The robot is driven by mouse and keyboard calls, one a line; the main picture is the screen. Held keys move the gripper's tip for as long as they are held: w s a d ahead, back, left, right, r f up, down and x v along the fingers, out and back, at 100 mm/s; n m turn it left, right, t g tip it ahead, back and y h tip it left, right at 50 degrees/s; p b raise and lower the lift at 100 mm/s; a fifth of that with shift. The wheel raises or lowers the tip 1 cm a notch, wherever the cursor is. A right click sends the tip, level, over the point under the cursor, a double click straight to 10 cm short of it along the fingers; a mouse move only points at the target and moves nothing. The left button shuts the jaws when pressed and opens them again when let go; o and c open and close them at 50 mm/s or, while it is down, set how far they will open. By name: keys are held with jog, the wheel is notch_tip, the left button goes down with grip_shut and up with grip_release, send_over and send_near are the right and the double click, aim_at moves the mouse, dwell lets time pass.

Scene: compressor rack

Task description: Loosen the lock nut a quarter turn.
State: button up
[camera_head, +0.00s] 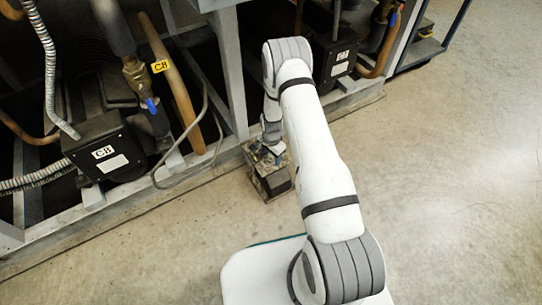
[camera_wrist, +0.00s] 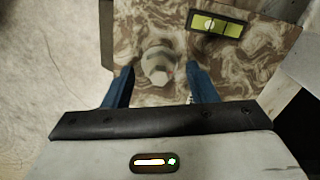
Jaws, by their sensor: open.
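In the wrist view, a pale grey nut (camera_wrist: 157,64) stands on a brown, marbled plate (camera_wrist: 125,35). My gripper (camera_wrist: 160,71) is open, with one blue finger to the left of the nut and one to the right. Gaps show between the nut and both fingers, and the fingertips reach about level with it in the picture. How deep the fingers sit around it I cannot tell. In the head view, my gripper (camera_head: 268,152) is over a small, dirty block (camera_head: 272,181) on the floor beside the rack; the nut is not clear there.
A spirit level (camera_wrist: 218,24) with a yellow-green vial lies on the plate. A pale beam (camera_wrist: 300,70) borders it on the right. The grey rack frame (camera_head: 230,75) rises close behind my arm. Compressor C8 (camera_head: 103,150) is left. Floor (camera_head: 450,150) is clear at right.

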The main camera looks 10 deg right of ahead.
jog(key=c, duration=1)
jog(key=shift+o, duration=0.2)
jog(key=n, duration=0.4)
jog(key=shift+n, duration=0.3)
jog(key=n, duration=0.4)
jog(key=shift+a+n, duration=0.15)
jog(key=shift+n, duration=0.15)
jog(key=n, duration=0.4)
jog(key=shift+n, duration=0.3)
jog(key=n, duration=0.4)
jog(key=shift+a+n, duration=0.15)
jog(key=shift+n, duration=0.25)
